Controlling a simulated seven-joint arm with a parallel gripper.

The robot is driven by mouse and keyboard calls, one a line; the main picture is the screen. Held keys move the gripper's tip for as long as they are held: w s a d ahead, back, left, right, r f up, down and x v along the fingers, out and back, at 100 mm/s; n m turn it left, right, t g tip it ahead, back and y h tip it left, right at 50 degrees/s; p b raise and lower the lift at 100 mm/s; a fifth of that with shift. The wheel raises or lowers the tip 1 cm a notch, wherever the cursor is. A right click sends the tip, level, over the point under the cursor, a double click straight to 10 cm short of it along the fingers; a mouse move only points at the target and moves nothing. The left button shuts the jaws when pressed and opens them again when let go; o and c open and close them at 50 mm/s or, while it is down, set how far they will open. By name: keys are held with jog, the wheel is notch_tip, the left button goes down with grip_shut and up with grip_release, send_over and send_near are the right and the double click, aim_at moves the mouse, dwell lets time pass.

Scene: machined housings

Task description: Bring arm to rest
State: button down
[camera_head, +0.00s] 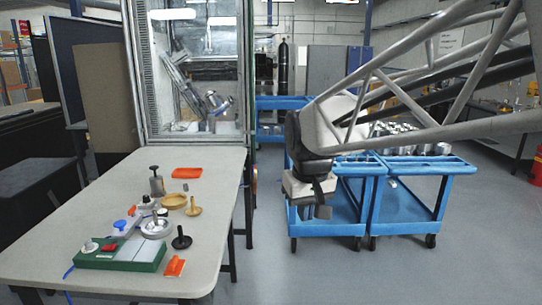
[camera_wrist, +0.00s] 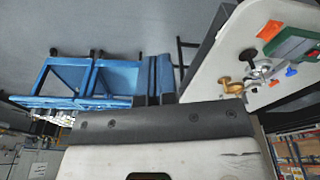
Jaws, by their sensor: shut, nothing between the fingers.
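My gripper (camera_head: 322,208) hangs at the end of my arm, right of the work table and in front of the blue carts in the head view. It points down, is shut and holds nothing. In the wrist view its closed fingers (camera_wrist: 160,78) show above the pale gripper body, with floor beyond them. The gripper is clear of the table and touches nothing that I can see.
Blue carts (camera_head: 405,210) with metal parts stand behind my gripper. A glazed machine enclosure (camera_head: 140,75) stands behind the table. Floor between is free.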

jog(key=s+d+f+m, duration=0.1)
jog(key=s+d+f, duration=0.3)
jog(key=s, duration=0.6)
jog(key=s+d+f+m, duration=0.2)
jog(key=s+d+f, duration=0.2)
jog(key=s+d, duration=0.3)
jog(key=s, duration=0.3)
jog(key=shift+s+f+m+t+h, duration=0.2)
jog(key=shift+s+m+t+h, duration=0.1)
jog(key=shift+t, duration=0.1)
jog(key=shift+w+d, duration=0.1)
dwell(0.7)
